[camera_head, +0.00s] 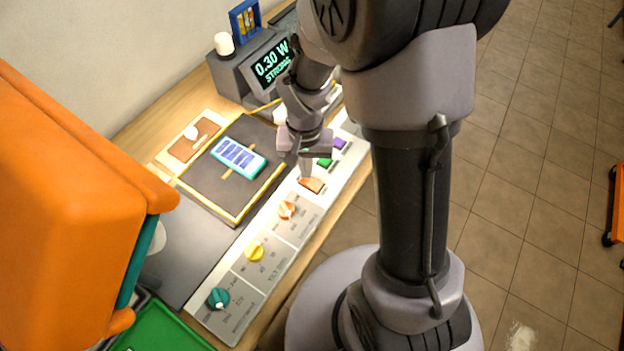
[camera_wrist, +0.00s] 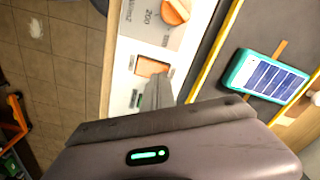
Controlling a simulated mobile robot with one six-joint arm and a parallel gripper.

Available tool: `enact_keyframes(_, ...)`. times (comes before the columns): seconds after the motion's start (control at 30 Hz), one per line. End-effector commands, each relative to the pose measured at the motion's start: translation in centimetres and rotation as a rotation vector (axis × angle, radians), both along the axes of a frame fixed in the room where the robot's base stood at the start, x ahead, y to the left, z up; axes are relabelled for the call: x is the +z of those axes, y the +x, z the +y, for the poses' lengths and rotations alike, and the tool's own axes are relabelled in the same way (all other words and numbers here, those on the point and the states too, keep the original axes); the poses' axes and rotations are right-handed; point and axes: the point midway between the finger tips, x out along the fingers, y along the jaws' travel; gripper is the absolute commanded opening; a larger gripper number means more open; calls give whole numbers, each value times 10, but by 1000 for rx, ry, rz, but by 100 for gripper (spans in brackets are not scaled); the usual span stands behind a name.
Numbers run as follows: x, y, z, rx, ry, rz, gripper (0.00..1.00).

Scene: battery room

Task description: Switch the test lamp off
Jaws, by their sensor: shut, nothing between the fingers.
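The control strip (camera_head: 236,299) runs along the bench front with teal, yellow and orange knobs, then an orange-brown rectangular button (camera_head: 311,185), a green one (camera_head: 325,162) and a purple one (camera_head: 340,143). My gripper (camera_head: 304,168) is shut and empty, its tips close to the orange-brown button. In the wrist view, the fingers (camera_wrist: 157,85) overlap the lower edge of that button (camera_wrist: 152,66); I cannot tell whether they touch it. The display (camera_head: 272,66) reads "0.30 W STRONG". The bench is brightly lit, but I cannot identify the test lamp for certain.
A teal-framed solar panel (camera_head: 239,157) lies on a dark, yellow-edged plate (camera_head: 197,178). Behind it is a brown slotted plate with a white knob (camera_head: 191,132). A large orange object (camera_head: 70,220) blocks the left. A green tray (camera_head: 160,330) is at bottom left.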

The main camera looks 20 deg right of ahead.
Motion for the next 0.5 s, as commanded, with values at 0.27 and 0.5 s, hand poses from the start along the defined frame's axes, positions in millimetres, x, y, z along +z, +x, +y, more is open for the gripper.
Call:
enact_keyframes(0.27, -5, 0, 0, 0, 0, 0, 0)
enact_keyframes(0.5, -9, 0, 0, 0, 0, 0, 0)
